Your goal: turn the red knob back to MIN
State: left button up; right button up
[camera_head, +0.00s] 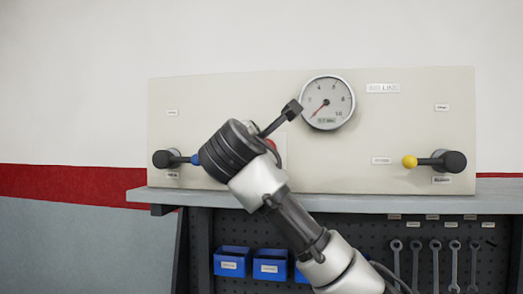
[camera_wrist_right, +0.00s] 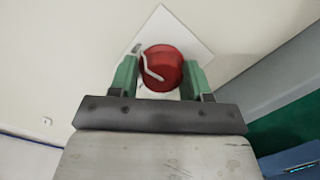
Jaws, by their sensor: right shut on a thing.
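The red knob (camera_wrist_right: 165,64) sits on a white square plate (camera_wrist_right: 190,38) on the panel. In the right wrist view it is between the two green fingers of my right gripper (camera_wrist_right: 160,78), which is shut on it. A pale curved pointer or handle crosses the knob's face; its scale marks cannot be read. In the head view only a sliver of the red knob (camera_head: 271,144) shows, the rest hidden behind my right wrist. My left gripper is in neither view.
A round gauge (camera_head: 327,102) is above right of the knob, its red needle pointing lower left. A blue-tipped lever (camera_head: 194,159) is at left, a yellow-tipped lever (camera_head: 410,161) at right. Below the shelf (camera_head: 430,203) are blue bins (camera_head: 232,262) and hanging wrenches (camera_head: 435,262).

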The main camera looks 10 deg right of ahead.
jog(key=shift+w+a+f, duration=0.1)
jog(key=shift+w+f, duration=0.05)
jog(key=shift+f, duration=0.25)
jog(key=o, duration=0.6)
jog(key=shift+o, duration=1.2)
jog(key=shift+r, duration=0.2)
jog(key=b+v, duration=0.5)
jog(key=v, duration=0.6)
